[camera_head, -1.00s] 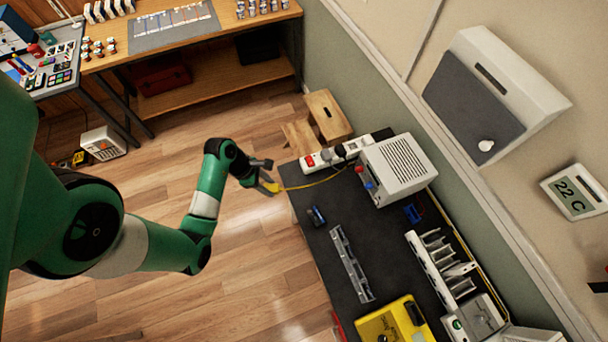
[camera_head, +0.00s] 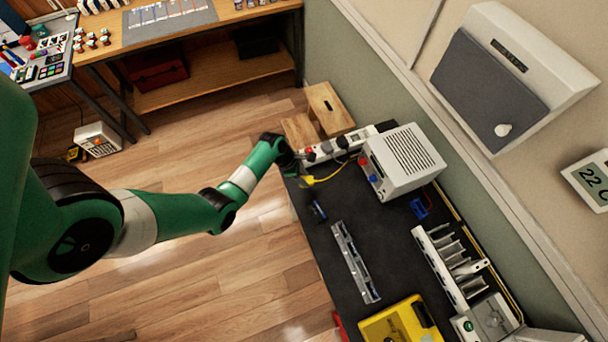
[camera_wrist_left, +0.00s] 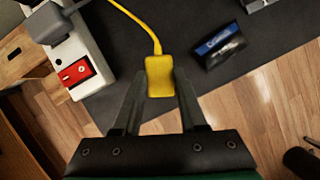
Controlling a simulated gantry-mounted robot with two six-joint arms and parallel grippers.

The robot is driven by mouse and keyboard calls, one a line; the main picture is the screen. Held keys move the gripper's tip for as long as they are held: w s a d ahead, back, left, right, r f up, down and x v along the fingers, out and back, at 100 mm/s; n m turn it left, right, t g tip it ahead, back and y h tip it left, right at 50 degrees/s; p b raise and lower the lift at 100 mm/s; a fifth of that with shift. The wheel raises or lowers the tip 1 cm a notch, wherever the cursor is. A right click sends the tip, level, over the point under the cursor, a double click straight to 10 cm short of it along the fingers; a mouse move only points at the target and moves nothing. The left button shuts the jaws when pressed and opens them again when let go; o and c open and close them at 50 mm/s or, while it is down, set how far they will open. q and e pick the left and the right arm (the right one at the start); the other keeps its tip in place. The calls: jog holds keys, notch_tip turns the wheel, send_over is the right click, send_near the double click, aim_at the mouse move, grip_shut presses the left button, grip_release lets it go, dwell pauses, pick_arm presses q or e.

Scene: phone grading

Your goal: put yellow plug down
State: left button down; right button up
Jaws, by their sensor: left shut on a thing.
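The yellow plug (camera_wrist_left: 160,78) sits between the fingertips of my left gripper (camera_wrist_left: 160,88), with its yellow cord running away from it over the dark bench top. In the head view the plug (camera_head: 308,180) is at the bench's left corner, beside the power strip, and my left gripper (camera_head: 298,172) is shut on it, partly hidden behind its own wrist. I cannot tell whether the plug touches the bench top. My right gripper is not in view.
The white power strip (camera_head: 352,140) with a red switch (camera_wrist_left: 75,72) lies close by. A grey-white box (camera_head: 405,160) stands right of it. A blue-and-black item (camera_wrist_left: 218,46) lies near the plug. Dark bench top (camera_head: 310,235) is free around it.

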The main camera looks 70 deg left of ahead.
pick_arm(q)
jog(key=shift+f+b, duration=0.3)
jog(key=shift+f, duration=0.35)
jog(key=shift+c, duration=2.3)
grip_release()
jog(key=shift+r, duration=0.25)
jog(key=p+v, duration=0.5)
jog(key=v, duration=0.7)
jog(key=shift+r, duration=0.4)
